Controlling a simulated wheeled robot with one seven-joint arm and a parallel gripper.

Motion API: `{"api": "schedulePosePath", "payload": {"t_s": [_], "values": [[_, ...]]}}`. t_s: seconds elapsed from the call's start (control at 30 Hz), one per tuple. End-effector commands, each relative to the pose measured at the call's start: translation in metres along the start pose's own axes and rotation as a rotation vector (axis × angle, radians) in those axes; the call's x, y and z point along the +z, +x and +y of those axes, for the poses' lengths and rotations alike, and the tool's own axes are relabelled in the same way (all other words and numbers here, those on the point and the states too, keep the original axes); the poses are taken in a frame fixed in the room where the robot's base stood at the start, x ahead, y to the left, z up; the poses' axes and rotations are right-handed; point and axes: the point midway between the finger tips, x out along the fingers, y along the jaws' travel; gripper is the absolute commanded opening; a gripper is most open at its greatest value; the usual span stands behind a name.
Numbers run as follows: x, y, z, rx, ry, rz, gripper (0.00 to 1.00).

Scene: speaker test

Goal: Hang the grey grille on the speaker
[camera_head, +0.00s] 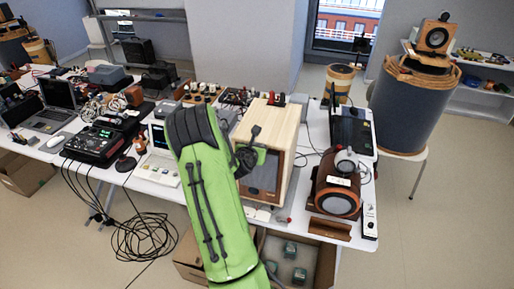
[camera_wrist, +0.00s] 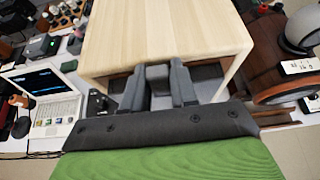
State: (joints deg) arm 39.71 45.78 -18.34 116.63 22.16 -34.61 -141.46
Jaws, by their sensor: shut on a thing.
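The speaker is a pale wooden box (camera_head: 276,122) standing on the table. Its top (camera_wrist: 165,30) fills the upper middle of the wrist view. The grey grille (camera_head: 265,176) is a dark panel at the speaker's front, partly hidden by my green arm. In the wrist view, dark strips of the grille (camera_wrist: 208,72) show on both sides of my fingers, below the top's front edge. My gripper (camera_head: 250,152) is at the grille's upper part and shut on it; its fingers (camera_wrist: 160,90) also show in the wrist view. I cannot tell whether the grille touches the speaker.
A round brown wooden speaker (camera_head: 337,185) stands close on the right, with a power strip (camera_head: 369,218) beside it. A white instrument with a screen (camera_head: 158,170) is on the left. Small parts (camera_head: 240,96) stand behind the box. A crate (camera_head: 302,262) sits below the table.

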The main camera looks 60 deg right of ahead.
Motion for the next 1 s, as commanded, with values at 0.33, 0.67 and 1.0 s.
{"api": "schedulePosePath", "payload": {"t_s": [0.33,0.67,1.0], "values": [[-0.0033,0.0018,0.0001,0.0,0.0,-0.001,0.0],[-0.0063,0.0033,0.0001,0.0,0.0,-0.001,0.0],[-0.0097,0.0049,0.0001,0.0,0.0,0.0,0.0]]}}
